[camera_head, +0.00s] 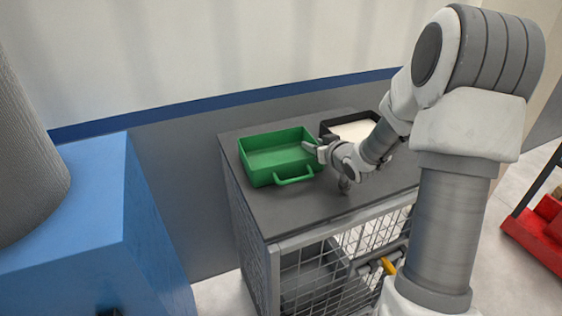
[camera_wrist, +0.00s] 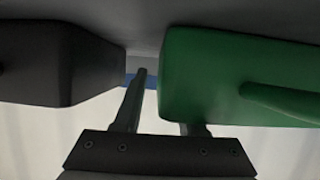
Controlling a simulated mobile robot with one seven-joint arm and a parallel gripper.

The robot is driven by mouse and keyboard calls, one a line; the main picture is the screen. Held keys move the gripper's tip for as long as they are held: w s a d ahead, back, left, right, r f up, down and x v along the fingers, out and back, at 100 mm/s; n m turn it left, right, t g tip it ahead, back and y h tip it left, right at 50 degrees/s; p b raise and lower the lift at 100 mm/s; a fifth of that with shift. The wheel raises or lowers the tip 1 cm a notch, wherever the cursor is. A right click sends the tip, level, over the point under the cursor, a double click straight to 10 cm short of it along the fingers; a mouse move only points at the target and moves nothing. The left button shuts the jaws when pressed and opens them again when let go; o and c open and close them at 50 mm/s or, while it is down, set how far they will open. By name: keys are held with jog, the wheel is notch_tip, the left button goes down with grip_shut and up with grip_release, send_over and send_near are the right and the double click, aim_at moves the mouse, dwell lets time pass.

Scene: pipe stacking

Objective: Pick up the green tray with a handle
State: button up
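The green tray (camera_head: 262,176) sits upright and empty on the dark cabinet top, with its loop handle (camera_head: 295,180) on the near side. My gripper (camera_head: 318,152) is at the tray's right wall, beside the black tray. In the wrist view, the green tray (camera_wrist: 205,75) and its handle (camera_wrist: 285,100) fill the right side. My gripper (camera_wrist: 168,98) is open there. One finger stands in the gap between the trays, with a visible space to the green wall. The other finger's tip is hidden by the green tray.
A black tray (camera_head: 326,130) with pale contents stands right of the green tray; it also shows in the wrist view (camera_wrist: 55,60). The grey cabinet top (camera_head: 300,208) is clear in front. A wall stands behind. A blue block (camera_head: 75,220) is at left.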

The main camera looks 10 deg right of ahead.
jog(key=shift+w, duration=0.1)
jog(key=shift+c, duration=0.3)
grip_shut()
dwell(1.1)
